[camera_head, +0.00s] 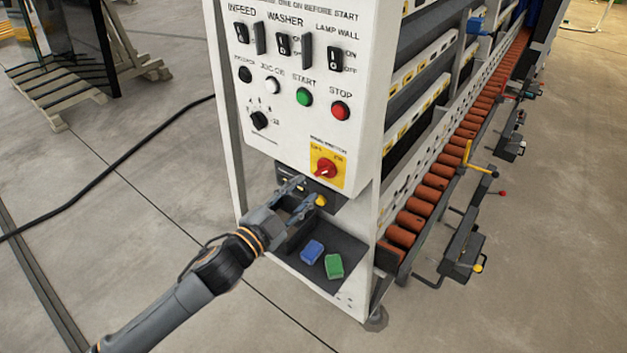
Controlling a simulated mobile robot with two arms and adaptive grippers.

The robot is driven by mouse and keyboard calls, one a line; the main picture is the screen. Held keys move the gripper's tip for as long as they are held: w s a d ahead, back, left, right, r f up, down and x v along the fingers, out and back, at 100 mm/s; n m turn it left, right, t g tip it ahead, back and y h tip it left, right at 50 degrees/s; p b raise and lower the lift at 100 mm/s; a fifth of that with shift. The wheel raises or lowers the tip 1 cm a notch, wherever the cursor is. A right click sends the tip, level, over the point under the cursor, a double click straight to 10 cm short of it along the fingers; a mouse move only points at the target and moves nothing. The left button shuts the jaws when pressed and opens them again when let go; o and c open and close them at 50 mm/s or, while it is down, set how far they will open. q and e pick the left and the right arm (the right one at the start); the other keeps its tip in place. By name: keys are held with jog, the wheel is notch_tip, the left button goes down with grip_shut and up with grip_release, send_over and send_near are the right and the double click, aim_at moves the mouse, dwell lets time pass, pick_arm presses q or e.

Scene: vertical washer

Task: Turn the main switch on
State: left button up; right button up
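The main switch (325,169) is a red rotary knob on a yellow plate, low on the right of the white control panel (280,142). My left gripper (307,193) is just below and left of the switch, in front of the dark strip under the panel. Its two fingers point up and right and look spread apart with a gap between them. No contact between the fingers and the knob can be made out. My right gripper is not in view.
Above the switch are green START (303,97) and red STOP (340,111) buttons and several black rocker switches. Below, a recessed shelf (345,245) holds a blue block (312,252) and a green block (334,266). A roller conveyor (437,182) runs back on the right.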

pick_arm(q)
jog(key=v, duration=0.6)
dwell(0.3)
jog(key=w+a+f+n+g+y+b, duration=0.1)
jog(key=a+f+n+y, duration=0.25)
jog(key=f, duration=0.75)
jog(key=w+a+f+n+g+y+b, duration=0.15)
jog(key=a+f, duration=0.35)
jog(key=f, duration=0.6)
jog(key=s+a+f+n+g+y, duration=0.1)
jog(key=s+a+f+n+y, duration=0.2)
jog(key=f, duration=0.6)
jog(key=s+a+f+n+g+y, duration=0.1)
jog(key=s+a+f, duration=0.25)
jog(key=f, duration=0.45)
jog(key=s+a+f+n+g+y+b, duration=0.1)
jog(key=s+f+n+g, duration=0.15)
jog(key=s+f, duration=0.7)
jog(key=s+a+f+n+g, duration=0.1)
jog(key=s+a+f+g, duration=0.15)
jog(key=s+f, duration=0.7)
jog(key=s+d+f+g, duration=0.1)
jog(key=s+f+g, duration=0.1)
jog(key=s, duration=0.8)
jog(key=s+d+f+n+g, duration=0.1)
jog(key=s+f+g, duration=0.1)
jog(key=s, duration=0.7)
jog(key=shift+s+d+f+y+b, duration=0.15)
jog(key=shift+s+f+y+b, duration=0.15)
jog(key=shift+s, duration=0.05)
